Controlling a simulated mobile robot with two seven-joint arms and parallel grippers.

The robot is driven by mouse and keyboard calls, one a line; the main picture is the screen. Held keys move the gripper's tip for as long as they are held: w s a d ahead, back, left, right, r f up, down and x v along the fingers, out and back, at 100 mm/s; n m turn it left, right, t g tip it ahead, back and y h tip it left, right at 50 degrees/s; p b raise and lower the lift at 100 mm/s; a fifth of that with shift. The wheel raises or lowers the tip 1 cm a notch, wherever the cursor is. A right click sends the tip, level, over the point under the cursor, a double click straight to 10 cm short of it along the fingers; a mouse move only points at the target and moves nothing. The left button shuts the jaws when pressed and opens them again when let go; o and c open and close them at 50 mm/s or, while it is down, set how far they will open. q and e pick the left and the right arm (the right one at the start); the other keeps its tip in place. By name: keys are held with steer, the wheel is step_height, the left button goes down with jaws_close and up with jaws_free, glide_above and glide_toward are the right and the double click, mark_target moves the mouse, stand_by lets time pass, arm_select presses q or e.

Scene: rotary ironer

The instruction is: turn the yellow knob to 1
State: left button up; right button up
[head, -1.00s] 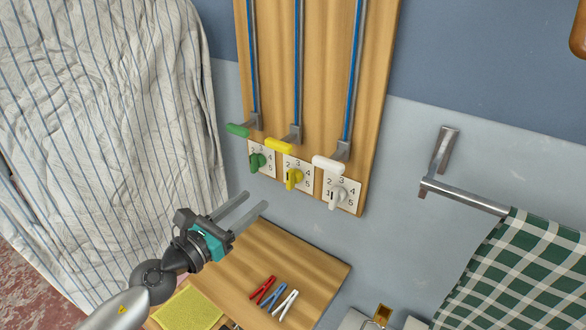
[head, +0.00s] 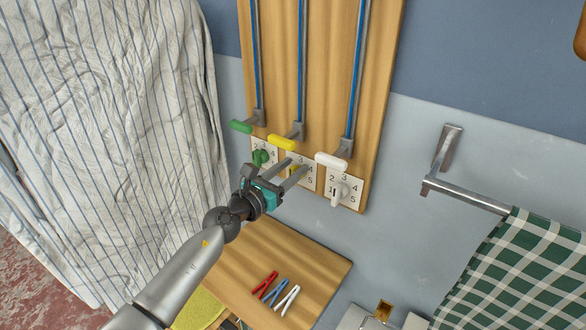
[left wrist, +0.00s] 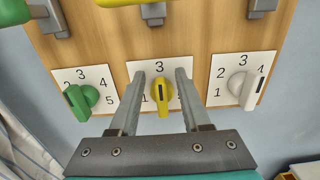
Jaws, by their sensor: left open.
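The yellow knob (left wrist: 162,92) sits on a white dial plate in the middle of a row of three. Its bar stands upright in the left wrist view, with a dark mark at its upper end toward the 3. In the head view the yellow knob (head: 294,170) is partly hidden by my fingers. My left gripper (head: 298,164) is open, with one finger on each side of the knob; in the left wrist view gaps show between the fingers (left wrist: 161,75) and the knob. My right gripper is not in view.
A green knob (left wrist: 80,100) and a white knob (left wrist: 246,88) flank it closely. Green, yellow (head: 283,143) and white (head: 331,160) lever handles stick out above the dials. A wooden shelf (head: 310,255) with several clothespins lies below. A checked towel (head: 520,275) hangs at right.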

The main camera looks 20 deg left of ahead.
arm_select(q)
steer(key=shift+w+d, duration=0.2)
steer(key=shift+w, duration=0.2)
jaws_close()
stand_by(0.4)
